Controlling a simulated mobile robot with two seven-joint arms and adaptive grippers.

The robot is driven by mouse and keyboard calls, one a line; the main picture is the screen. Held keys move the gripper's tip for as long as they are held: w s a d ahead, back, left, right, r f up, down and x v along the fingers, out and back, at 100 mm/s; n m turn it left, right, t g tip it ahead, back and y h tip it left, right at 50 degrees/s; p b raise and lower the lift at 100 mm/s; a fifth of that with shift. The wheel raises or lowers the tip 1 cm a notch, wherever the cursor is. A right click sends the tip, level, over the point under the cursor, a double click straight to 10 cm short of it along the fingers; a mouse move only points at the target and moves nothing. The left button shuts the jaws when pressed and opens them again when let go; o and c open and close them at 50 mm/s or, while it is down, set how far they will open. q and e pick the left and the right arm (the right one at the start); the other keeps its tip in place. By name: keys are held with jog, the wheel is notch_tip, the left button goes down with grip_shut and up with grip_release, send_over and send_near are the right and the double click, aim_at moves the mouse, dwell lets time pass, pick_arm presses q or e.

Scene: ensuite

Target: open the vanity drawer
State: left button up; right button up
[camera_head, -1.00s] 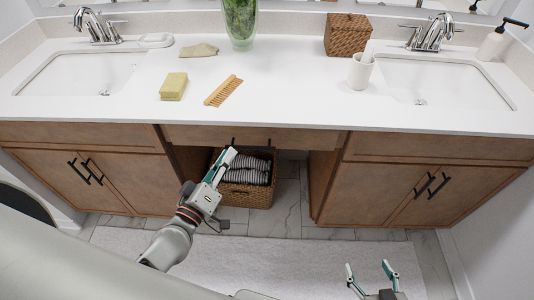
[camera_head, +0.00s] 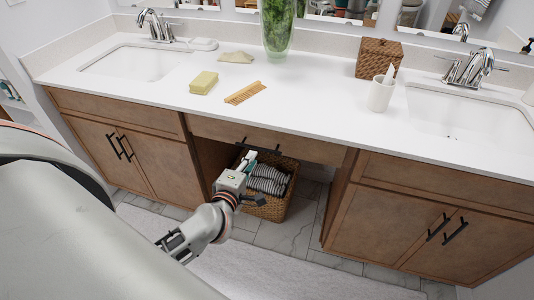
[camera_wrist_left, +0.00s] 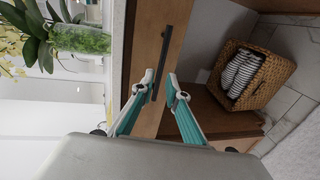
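The vanity drawer (camera_head: 310,147) is the wooden front under the middle of the white counter. It looks shut. Its black bar handle (camera_head: 262,149) is partly hidden behind my left gripper (camera_head: 248,160), which is at the drawer front. In the left wrist view the handle (camera_wrist_left: 163,58) runs along the drawer front (camera_wrist_left: 180,45). There my left gripper (camera_wrist_left: 160,77) is open, with its two teal fingers apart and the handle's line passing between the tips. I cannot tell whether the fingers touch it. My right gripper is not in view.
A wicker basket (camera_head: 273,207) with striped towels stands on the floor below the drawer. Cabinets with black handles flank the open knee space. On the counter (camera_head: 320,105) are a sponge (camera_head: 204,82), a comb (camera_head: 245,93), a white cup (camera_head: 381,94) and a green vase (camera_head: 277,28).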

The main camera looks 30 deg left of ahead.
aim_at(259, 148)
pick_arm(q)
jog(key=x, duration=0.6)
jog(key=shift+w+a+f+b, duration=0.1)
jog(key=shift+w+b, duration=0.05)
jog(key=shift+b, duration=0.15)
jog(key=shift+w+a+f, duration=0.15)
jog(key=shift+w+f, duration=0.05)
jog(key=shift+w, duration=0.5)
grip_shut()
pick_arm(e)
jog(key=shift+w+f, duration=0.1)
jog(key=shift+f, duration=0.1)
